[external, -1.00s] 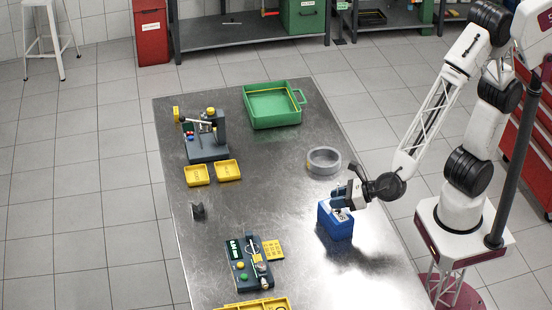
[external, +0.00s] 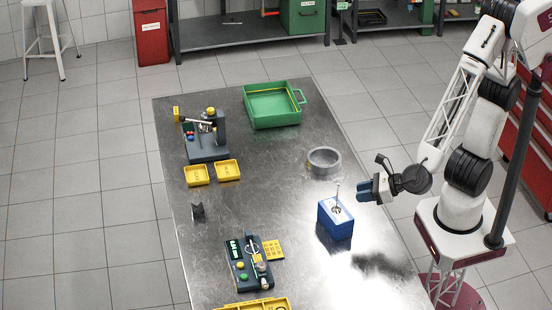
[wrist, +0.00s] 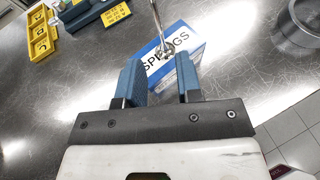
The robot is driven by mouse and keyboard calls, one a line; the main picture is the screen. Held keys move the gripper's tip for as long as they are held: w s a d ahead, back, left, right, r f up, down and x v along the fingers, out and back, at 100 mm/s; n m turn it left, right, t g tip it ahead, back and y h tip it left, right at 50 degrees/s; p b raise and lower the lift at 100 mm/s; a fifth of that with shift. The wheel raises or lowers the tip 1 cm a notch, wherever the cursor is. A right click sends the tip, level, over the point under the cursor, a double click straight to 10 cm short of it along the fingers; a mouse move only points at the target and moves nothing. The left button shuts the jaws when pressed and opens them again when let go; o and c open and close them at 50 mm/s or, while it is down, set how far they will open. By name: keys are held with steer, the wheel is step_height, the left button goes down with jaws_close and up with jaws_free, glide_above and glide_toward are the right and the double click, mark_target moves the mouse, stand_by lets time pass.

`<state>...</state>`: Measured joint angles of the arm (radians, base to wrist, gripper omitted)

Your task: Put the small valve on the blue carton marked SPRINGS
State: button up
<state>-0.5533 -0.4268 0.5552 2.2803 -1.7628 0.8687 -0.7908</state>
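The small valve (external: 337,203), a thin metal stem with a round head, stands upright on top of the blue carton (external: 335,224). In the wrist view the valve (wrist: 165,45) rests on the white top of the carton marked SPRINGS (wrist: 198,48), with its head on the label. My gripper (external: 366,191) is to the right of the carton in the external view, apart from the valve. In the wrist view my gripper (wrist: 159,75) has its two blue fingers spread with nothing held between them, and the valve is beyond the tips.
A grey ring (external: 324,161) lies behind the carton. A green tray (external: 272,122), yellow trays (external: 228,170), a test stand (external: 206,147) and a device with buttons (external: 250,265) are on the metal table. The table around the carton is mostly clear.

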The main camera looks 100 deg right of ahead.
steer(key=shift+v, duration=1.7)
steer(key=shift+d, duration=0.1)
steer(key=s+d+r+m+g+h, duration=0.1)
steer(key=s+d+m+g, duration=0.2)
steer(key=d+m, duration=0.4)
steer(key=s+d+r+m+g+h, duration=0.1)
steer(key=s+d+r+m+g, duration=0.1)
steer(key=s+d+m+g, duration=0.35)
steer(key=s+d+r+m+g+y, duration=0.1)
steer(key=s+d+r+m+y, duration=0.2)
steer(key=m, duration=1.6)
steer(key=s+d+y, duration=0.1)
steer(key=s+y, duration=0.3)
steer(key=s, duration=0.1)
steer(key=shift+s+r, duration=0.3)
steer(key=shift+s, duration=0.05)
steer(key=shift+g, duration=0.25)
